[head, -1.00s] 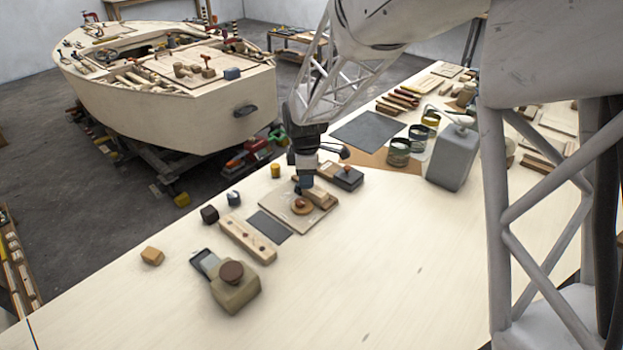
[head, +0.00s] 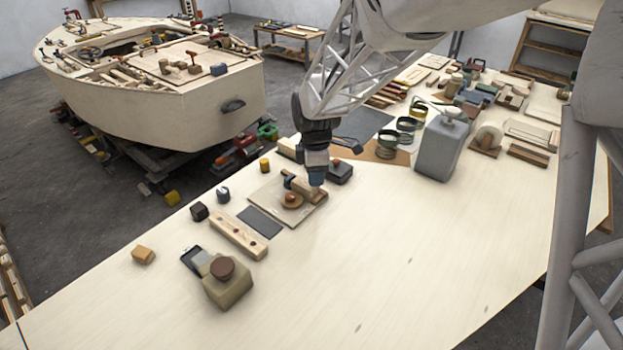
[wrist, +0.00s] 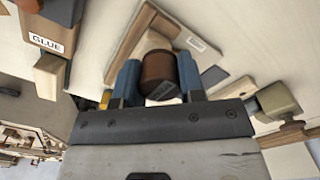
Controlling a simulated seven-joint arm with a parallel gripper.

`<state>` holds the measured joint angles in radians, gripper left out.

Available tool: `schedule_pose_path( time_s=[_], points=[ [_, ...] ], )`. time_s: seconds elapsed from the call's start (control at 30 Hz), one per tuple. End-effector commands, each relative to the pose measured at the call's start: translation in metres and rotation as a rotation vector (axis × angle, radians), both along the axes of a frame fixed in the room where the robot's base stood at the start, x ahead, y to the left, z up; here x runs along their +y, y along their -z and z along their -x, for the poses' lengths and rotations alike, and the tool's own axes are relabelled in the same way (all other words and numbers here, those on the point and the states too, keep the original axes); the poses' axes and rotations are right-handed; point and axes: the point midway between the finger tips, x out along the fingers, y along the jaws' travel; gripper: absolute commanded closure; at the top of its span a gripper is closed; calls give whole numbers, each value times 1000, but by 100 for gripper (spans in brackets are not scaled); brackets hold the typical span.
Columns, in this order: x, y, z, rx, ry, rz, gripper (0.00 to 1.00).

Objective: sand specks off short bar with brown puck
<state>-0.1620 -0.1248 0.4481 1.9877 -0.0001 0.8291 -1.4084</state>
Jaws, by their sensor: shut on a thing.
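My gripper (head: 316,182) points down at the far right part of a thin wooden board. In the wrist view its two blue fingers (wrist: 158,84) are shut on the brown puck (wrist: 160,70), a short dark-brown cylinder. A short pale wooden bar (head: 303,187) lies on the board beside the fingers. A pale bar also shows beside the puck in the wrist view (wrist: 134,32). I cannot tell whether puck and bar touch. Specks on this bar are too small to make out.
A longer bar with dark spots (head: 238,233), a grey sheet (head: 259,221) and a brown-topped beige block (head: 230,288) lie to the left. A grey jug (head: 437,148) stands right. The front bench is clear.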

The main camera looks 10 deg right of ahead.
Motion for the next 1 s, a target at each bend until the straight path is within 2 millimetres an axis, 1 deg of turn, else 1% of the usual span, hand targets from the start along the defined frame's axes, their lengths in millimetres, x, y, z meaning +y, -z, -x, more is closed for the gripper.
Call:
schedule_pose_path(
  time_s=[0.6, 0.73, 1.0],
  points=[
    [0, -52, 0, 1, 0, 0, 86],
    [0, -57, 0, 2, 0, 0, 86],
    [0, -57, 0, 2, 0, 0, 86]
  ],
)
